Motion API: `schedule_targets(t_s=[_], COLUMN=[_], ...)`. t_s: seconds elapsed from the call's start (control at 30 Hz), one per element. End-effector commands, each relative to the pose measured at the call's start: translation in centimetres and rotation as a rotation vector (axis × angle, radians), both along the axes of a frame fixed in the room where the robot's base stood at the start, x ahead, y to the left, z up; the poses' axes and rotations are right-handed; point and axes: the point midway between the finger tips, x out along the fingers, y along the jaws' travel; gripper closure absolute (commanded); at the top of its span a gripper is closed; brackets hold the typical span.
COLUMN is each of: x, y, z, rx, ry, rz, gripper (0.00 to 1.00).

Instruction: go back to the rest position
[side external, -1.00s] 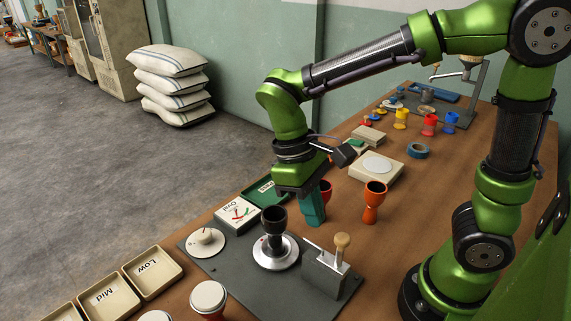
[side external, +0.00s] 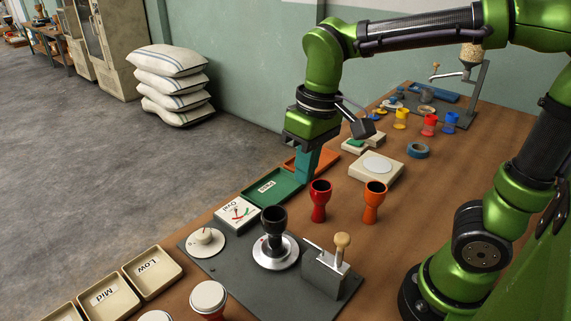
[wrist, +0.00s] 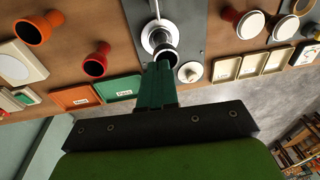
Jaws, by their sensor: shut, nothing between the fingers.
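My gripper (side external: 302,176) hangs fingers-down in the side view, its teal fingers shut and empty. In that view they overlap the green tray (side external: 270,192) and the orange tray (side external: 327,164); the height above them is hard to judge. In the wrist view the shut fingers (wrist: 157,66) point toward the black goblet drum (wrist: 165,50). A red goblet drum (side external: 319,203) and an orange goblet drum (side external: 374,204) stand upright on the bench, apart from the gripper.
The black drum (side external: 273,222) stands on a round silver base on a grey plate. Beside it are a lever block (side external: 325,271) and a white dial (side external: 205,240). Cream trays (side external: 153,273) lie at front left. A pale box (side external: 376,168) and small coloured cups stand farther back.

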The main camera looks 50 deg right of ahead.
Motion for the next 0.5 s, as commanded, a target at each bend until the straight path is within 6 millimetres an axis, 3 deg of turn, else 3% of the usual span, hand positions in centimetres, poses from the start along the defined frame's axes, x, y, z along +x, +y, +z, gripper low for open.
schedule_targets(t_s=[0.2,0.5], x=[-2.6,-4.7], y=[-3.7,-5.9], z=[-0.4,0.2], rx=[0.159,0.218], ry=[-0.327,-0.484], rz=[-0.247,-0.366], gripper=[1.0,1.0])
